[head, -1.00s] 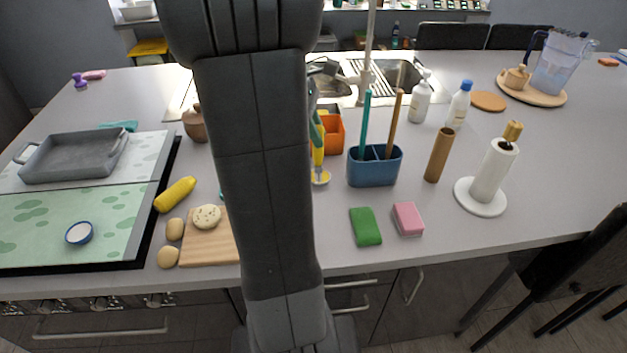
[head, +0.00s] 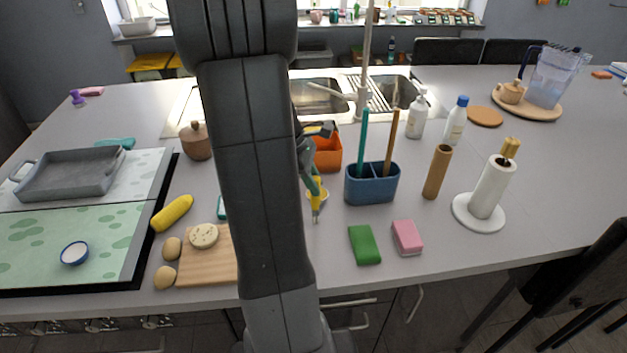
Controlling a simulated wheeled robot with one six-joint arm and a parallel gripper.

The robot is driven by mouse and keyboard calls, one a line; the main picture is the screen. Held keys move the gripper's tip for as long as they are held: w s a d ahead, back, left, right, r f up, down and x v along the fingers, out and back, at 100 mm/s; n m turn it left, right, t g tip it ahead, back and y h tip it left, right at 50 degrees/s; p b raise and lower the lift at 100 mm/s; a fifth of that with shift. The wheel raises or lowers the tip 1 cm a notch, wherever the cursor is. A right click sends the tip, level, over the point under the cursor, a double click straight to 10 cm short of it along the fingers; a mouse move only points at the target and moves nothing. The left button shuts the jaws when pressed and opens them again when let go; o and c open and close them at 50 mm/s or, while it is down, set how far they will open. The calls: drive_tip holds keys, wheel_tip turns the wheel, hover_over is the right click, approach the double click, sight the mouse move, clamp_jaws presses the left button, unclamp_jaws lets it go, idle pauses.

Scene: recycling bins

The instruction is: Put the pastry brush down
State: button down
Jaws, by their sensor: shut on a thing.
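My gripper (head: 311,182), partly hidden behind my arm, is in the middle of the head view, left of the blue caddy. It is shut on the pastry brush (head: 316,203), whose yellow part hangs roughly upright below the fingers. The brush's lower end is over the counter (head: 335,235), in front of the orange container. I cannot tell whether it touches the surface.
The orange container (head: 328,153) and blue caddy (head: 372,190) with two tall utensils stand close by. A green sponge (head: 364,245), pink sponge (head: 407,238) and wooden cutting board (head: 209,268) lie nearer. Bare counter shows between the board and green sponge.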

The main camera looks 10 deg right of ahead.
drive_tip(key=c, duration=1.2)
unclamp_jaws()
drive_tip(key=shift+f, duration=0.1)
drive_tip(key=shift+c, duration=0.2)
drive_tip(key=v, duration=1.2)
